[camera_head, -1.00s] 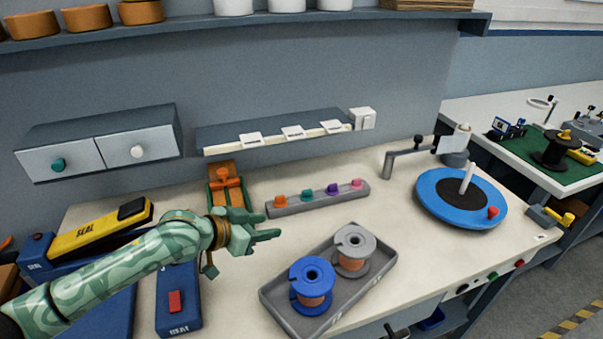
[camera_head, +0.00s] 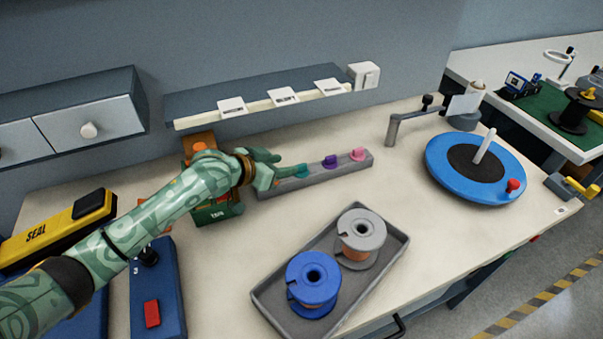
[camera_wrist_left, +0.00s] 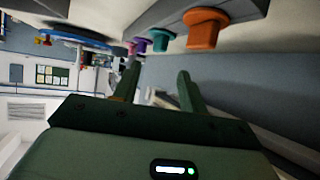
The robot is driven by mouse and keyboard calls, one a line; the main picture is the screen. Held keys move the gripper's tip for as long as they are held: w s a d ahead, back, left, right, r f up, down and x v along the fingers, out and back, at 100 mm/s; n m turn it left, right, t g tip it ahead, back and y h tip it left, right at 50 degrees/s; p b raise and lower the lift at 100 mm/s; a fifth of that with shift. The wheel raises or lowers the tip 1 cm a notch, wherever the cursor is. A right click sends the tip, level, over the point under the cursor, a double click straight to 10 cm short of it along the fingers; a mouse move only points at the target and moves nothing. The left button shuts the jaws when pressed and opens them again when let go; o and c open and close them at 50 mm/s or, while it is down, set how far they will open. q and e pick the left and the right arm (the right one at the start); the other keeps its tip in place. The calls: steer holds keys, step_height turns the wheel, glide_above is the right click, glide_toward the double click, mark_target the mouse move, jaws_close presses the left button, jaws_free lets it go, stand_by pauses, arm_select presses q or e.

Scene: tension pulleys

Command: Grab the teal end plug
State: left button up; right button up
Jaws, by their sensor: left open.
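The teal end plug (camera_head: 303,171) sits in the grey rack (camera_head: 346,171), between the orange plug (camera_wrist_left: 205,28) and the purple plug (camera_head: 330,161). In the left wrist view the teal plug (camera_wrist_left: 160,38) shows beyond the finger gap, near its middle. My left gripper (camera_head: 288,164) is open and empty over the left part of the rack, with its fingertips close to the teal plug. In the head view the fingers partly cover the teal plug and mostly hide the orange one. I cannot tell if a finger touches a plug. My right gripper is not in view.
A pink plug (camera_head: 357,154) is at the rack's right end. A grey tray (camera_head: 386,252) with a blue spool (camera_head: 313,283) and a grey spool (camera_head: 361,236) lies in front. A shelf with cards (camera_head: 205,101) hangs behind. A blue turntable (camera_head: 439,166) stands right.

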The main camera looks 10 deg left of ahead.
mark_target(300, 165)
arm_select(q)
steer(key=shift+w+d+f, duration=0.15)
steer(key=shift+w+d, duration=0.05)
steer(key=b+x, duration=0.1)
steer(key=x, duration=0.1)
steer(key=b+x, duration=0.1)
steer(key=x, duration=0.1)
steer(key=shift+d+f+b, duration=0.1)
steer(key=shift+f+b, duration=0.2)
steer(key=shift+f, duration=0.3)
steer(key=shift+w+d+f, duration=0.1)
steer(key=shift+w+d, duration=0.05)
steer(key=shift+w, duration=0.15)
steer(key=shift+c, duration=0.9)
jaws_close()
